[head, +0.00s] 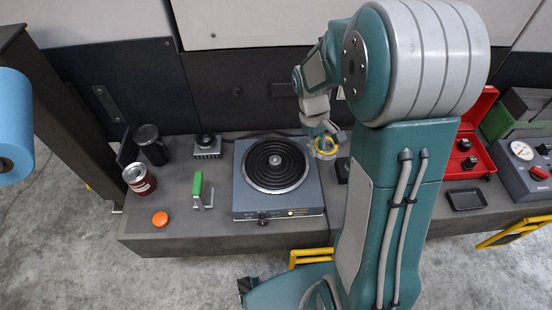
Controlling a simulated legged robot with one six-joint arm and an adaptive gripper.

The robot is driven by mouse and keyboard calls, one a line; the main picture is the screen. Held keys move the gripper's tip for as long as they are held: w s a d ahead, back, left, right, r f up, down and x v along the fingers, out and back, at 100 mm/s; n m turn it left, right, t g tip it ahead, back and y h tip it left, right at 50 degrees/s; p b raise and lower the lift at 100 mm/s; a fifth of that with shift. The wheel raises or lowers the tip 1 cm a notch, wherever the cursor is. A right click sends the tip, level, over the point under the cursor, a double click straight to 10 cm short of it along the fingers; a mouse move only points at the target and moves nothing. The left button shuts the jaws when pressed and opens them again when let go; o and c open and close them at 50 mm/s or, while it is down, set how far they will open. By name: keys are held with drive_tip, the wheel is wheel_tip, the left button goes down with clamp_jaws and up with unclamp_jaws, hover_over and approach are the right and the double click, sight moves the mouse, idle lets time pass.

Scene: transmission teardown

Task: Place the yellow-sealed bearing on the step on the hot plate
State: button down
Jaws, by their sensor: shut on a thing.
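The yellow-sealed bearing (326,154) shows as a yellow ring at the end of my arm. My gripper (325,143) is shut on it and holds it just to the right of the hot plate, apart from it. The finger contact is too small to see clearly. The hot plate (241,200) is a blue-grey box with a round black ringed top (275,165) and a light centre spot. Nothing lies on its top. Its front has a dark knob and a small yellow label.
Left of the hot plate on the bench step (150,240) are a green-handled tool (197,188), an orange cap (160,218), a dark red can (139,180), a black cup (151,146) and a small device (207,146). A red case (476,150), black tray (466,199) and gauge box (528,165) stand right.

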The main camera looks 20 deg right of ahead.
drive_tip(key=w+a+f, duration=0.2)
drive_tip(key=w+a, duration=0.1)
drive_tip(key=w+a+f, duration=0.6)
drive_tip(key=shift+a+f, duration=0.2)
drive_tip(key=shift+a, duration=0.2)
drive_tip(key=shift+w+a+f, duration=0.3)
drive_tip(key=shift+w+f, duration=0.05)
drive_tip(key=shift+f, duration=0.1)
drive_tip(key=f, duration=0.1)
drive_tip(key=a+f, duration=0.1)
drive_tip(key=f, duration=0.1)
drive_tip(key=shift+w+a+f, duration=0.1)
drive_tip(key=shift+a+f, duration=0.05)
drive_tip(key=shift+a, duration=0.05)
drive_tip(key=shift+f, duration=0.15)
drive_tip(key=shift+d, duration=0.45)
drive_tip(key=shift+a+f, duration=0.3)
drive_tip(key=shift+f, duration=0.3)
drive_tip(key=c, duration=0.6)
unclamp_jaws()
drive_tip(key=shift+d, duration=0.15)
